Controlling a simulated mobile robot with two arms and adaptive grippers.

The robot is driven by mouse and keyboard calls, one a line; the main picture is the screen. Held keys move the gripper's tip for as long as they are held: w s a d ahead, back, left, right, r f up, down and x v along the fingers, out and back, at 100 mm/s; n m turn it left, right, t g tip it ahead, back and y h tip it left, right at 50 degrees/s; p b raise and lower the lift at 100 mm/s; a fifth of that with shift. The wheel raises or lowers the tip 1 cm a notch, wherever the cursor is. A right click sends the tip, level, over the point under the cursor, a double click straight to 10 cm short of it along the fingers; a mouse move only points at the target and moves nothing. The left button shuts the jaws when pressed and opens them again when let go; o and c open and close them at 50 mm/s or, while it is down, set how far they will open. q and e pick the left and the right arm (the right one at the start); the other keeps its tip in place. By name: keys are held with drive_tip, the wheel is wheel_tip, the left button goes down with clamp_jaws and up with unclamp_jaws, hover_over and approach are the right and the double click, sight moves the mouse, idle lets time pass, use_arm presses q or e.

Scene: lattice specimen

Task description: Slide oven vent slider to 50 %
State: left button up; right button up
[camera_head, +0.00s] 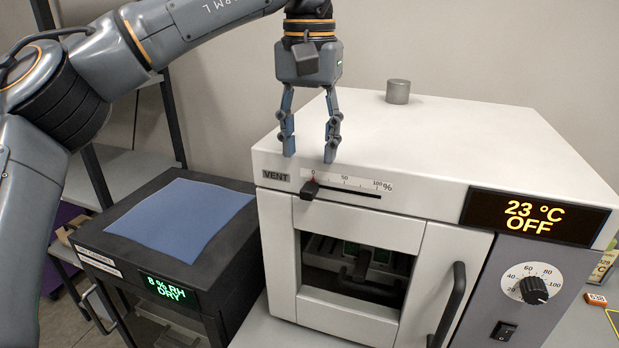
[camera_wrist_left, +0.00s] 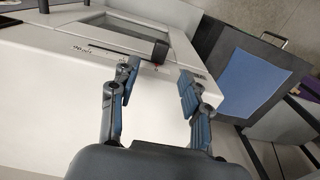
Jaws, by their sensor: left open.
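The white oven (camera_head: 480,145) has a vent scale (camera_head: 345,182) marked 0, 50 and 100 % along its upper front edge. The black vent slider knob (camera_head: 309,190) sits at the left end of its dark slot, by the 0 mark and a small red pointer. In the left wrist view the slider knob (camera_wrist_left: 160,50) shows beyond the fingers. My left gripper (camera_head: 310,158) is open and empty, pointing down above the oven's front top edge, just above the knob and apart from it. It also shows in the left wrist view (camera_wrist_left: 156,88). My right gripper is not in view.
The oven display (camera_head: 533,214) reads 23 °C OFF, with a dial (camera_head: 533,289) below it. A grey cylinder (camera_head: 398,91) stands on the oven top. A black cabinet (camera_head: 150,262) with a blue cloth (camera_head: 183,218) stands to the left. The door handle (camera_head: 450,303) sticks out.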

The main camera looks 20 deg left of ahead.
sight(309, 186)
use_arm(q)
wheel_tip(309, 186, down, 6)
drive_tip(key=shift+f, duration=0.1)
drive_tip(key=shift+s, duration=0.1)
clamp_jaws()
